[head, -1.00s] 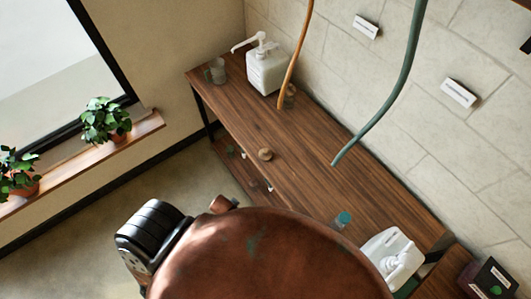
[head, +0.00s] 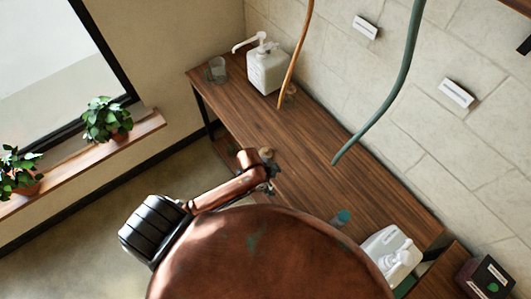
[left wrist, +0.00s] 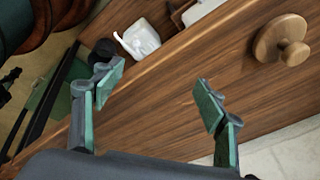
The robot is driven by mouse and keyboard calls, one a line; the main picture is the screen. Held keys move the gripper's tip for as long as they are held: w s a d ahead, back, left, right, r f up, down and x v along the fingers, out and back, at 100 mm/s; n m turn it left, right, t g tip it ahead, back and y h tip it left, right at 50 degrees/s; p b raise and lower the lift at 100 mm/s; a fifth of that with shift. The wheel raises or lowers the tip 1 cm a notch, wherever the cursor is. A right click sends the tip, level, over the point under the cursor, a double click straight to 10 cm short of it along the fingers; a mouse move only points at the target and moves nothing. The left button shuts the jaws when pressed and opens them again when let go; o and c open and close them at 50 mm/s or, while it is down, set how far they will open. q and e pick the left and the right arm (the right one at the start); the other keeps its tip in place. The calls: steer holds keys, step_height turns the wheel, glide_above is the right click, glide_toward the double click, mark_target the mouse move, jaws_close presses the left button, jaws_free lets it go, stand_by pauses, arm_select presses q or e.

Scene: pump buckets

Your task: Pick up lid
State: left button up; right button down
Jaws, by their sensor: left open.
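The lid is a round wooden disc with a knob. In the left wrist view the lid (left wrist: 270,41) is at the upper right, outside the gap between the fingers. My left gripper (left wrist: 160,92) is open and empty, with its two green-padded fingers apart over the wood. My right gripper does not show.
A white pump bottle (head: 266,69) and a clear glass (head: 217,70) stand at the table's far end. Another white pump bottle (head: 388,249) and a teal item (head: 342,217) are at the near end. Orange (head: 295,50) and green (head: 396,86) hoses hang above the table.

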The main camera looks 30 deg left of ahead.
mark_target(266, 149)
arm_select(q)
steer(key=w+m, duration=0.1)
steer(key=m, duration=0.1)
steer(key=w+r+m, duration=0.1)
steer(key=m, duration=0.1)
steer(key=w+m+g, duration=0.1)
steer(key=w+m, duration=0.1)
steer(key=shift+d+r, duration=0.25)
steer(key=w+m, duration=0.1)
steer(key=a+r+m, duration=0.1)
steer(key=m, duration=0.1)
steer(key=shift+w+a+g+y, duration=0.2)
steer(key=shift+w+g+y, duration=0.1)
steer(key=shift+w+y, duration=0.1)
steer(key=w+a+r+m, duration=0.1)
steer(key=a+m, duration=0.1)
steer(key=a, duration=0.1)
steer(key=w+a+r+m+g+y, duration=0.1)
steer(key=w+a+r+m, duration=0.1)
steer(key=a, duration=0.1)
steer(key=w+a+r+m+y, duration=0.1)
steer(key=a+r+m, duration=0.1)
steer(key=a+m, duration=0.1)
steer(key=shift+w+r+g, duration=0.15)
steer(key=shift+w+g, duration=0.15)
steer(key=shift+a, duration=0.3)
steer(key=shift+f+m, duration=0.3)
steer(key=shift+f, duration=0.15)
steer(key=f, duration=0.6)
steer(key=shift+w+f, duration=0.3)
